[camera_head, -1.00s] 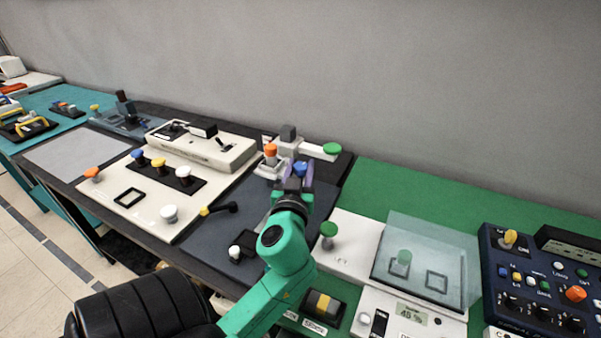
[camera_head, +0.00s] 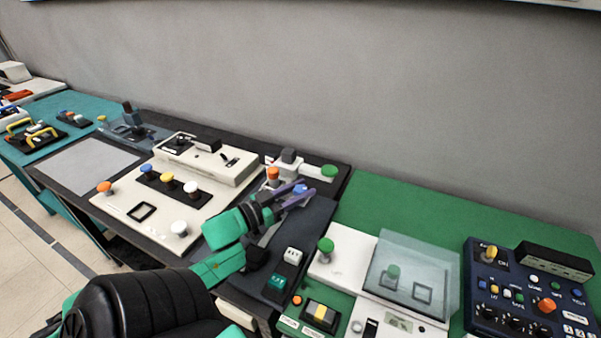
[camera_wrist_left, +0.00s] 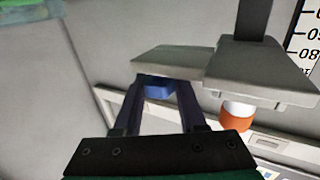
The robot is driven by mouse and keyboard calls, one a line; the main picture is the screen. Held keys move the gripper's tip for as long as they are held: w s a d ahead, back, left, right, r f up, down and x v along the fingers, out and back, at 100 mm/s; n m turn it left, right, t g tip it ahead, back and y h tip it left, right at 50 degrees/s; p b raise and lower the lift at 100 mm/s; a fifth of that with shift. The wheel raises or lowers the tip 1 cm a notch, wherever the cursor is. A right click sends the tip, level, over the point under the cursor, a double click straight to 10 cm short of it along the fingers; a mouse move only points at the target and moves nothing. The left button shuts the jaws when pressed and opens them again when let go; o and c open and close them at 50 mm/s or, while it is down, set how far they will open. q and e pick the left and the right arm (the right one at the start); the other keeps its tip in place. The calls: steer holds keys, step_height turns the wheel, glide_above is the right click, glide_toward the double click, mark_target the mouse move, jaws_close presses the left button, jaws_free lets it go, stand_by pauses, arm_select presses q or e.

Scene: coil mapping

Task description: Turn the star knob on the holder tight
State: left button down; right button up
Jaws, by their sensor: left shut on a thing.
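The blue star knob (camera_head: 299,188) is on the near side of the grey-white holder (camera_head: 290,167) at the back of the dark mat. My left gripper (camera_head: 306,190) comes in from the left, with its purple fingers on either side of the knob. In the left wrist view the blue knob (camera_wrist_left: 158,88) sits between the two dark fingers (camera_wrist_left: 160,95), under a grey plate of the holder (camera_wrist_left: 175,60). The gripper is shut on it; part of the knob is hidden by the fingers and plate. My right gripper is not in view.
An orange knob (camera_head: 273,174) stands close to the left of my gripper, and a green knob (camera_head: 329,171) to the right. A cream panel with knobs (camera_head: 130,203) lies left. A clear cover (camera_head: 415,272) and a blue control box (camera_head: 525,290) are at right.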

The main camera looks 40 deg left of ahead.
arm_select(q)
steer(key=shift+m+h, duration=0.3)
steer(key=shift+h, duration=0.2)
steer(key=shift+c, duration=2.4)
jaws_free()
steer(key=shift+s+r+p, duration=0.1)
steer(key=shift+s+p, duration=0.05)
steer(key=shift+p, duration=0.3)
steer(key=p+v, duration=0.7)
steer(key=v, duration=0.7)
steer(key=shift+s, duration=0.15)
